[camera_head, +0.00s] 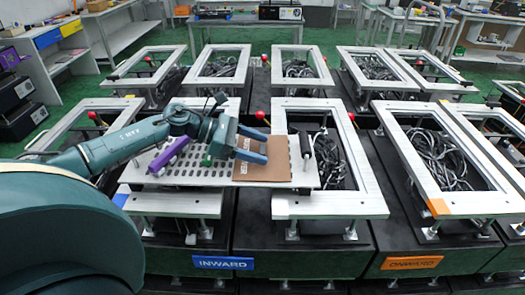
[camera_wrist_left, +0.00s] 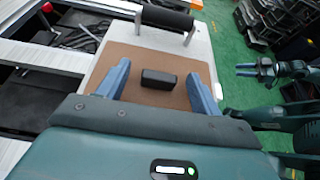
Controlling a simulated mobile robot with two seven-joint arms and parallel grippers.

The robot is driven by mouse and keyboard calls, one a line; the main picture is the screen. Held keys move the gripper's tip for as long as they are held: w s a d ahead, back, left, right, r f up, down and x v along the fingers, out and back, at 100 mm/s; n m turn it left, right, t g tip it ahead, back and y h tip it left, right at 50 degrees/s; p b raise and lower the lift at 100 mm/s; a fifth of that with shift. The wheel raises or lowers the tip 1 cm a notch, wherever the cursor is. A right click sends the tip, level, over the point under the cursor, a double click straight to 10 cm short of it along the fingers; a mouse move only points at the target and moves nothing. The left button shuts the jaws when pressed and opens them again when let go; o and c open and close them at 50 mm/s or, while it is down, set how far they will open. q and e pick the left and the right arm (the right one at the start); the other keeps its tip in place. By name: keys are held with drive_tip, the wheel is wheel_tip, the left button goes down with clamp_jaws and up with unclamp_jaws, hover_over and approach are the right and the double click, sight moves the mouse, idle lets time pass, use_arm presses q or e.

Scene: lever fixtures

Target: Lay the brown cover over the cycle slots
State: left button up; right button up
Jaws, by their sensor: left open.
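The brown cover (camera_head: 262,168) lies on the right part of a pale plate (camera_head: 305,178). In the left wrist view the brown cover (camera_wrist_left: 190,60) has a small black block (camera_wrist_left: 158,79) on it. My left gripper (camera_head: 266,148) is over the cover with its blue fingers apart. In the left wrist view the block sits between the fingers (camera_wrist_left: 160,70), with gaps on both sides. Rows of dark slots (camera_head: 205,172) show in the plate left of the cover. My right gripper (camera_wrist_left: 246,70) shows small at the right of the left wrist view.
A purple bar (camera_head: 168,155) lies over the plate's left part. A black roller handle (camera_head: 305,145) stands at its right end. Pale frames (camera_head: 350,160) with cables inside surround it. Red-knobbed levers (camera_head: 260,115) stand behind. Labels read INWARD (camera_head: 223,263) and DOWNWARD (camera_head: 411,263).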

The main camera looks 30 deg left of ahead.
use_arm(q)
drive_tip(key=shift+f, duration=0.1)
drive_tip(key=shift+c, duration=0.2)
drive_tip(key=c, duration=1.1)
wheel_tip(320, 180, up, 10)
drive_tip(key=shift+r+b, duration=0.1)
drive_tip(key=shift+b, duration=0.7)
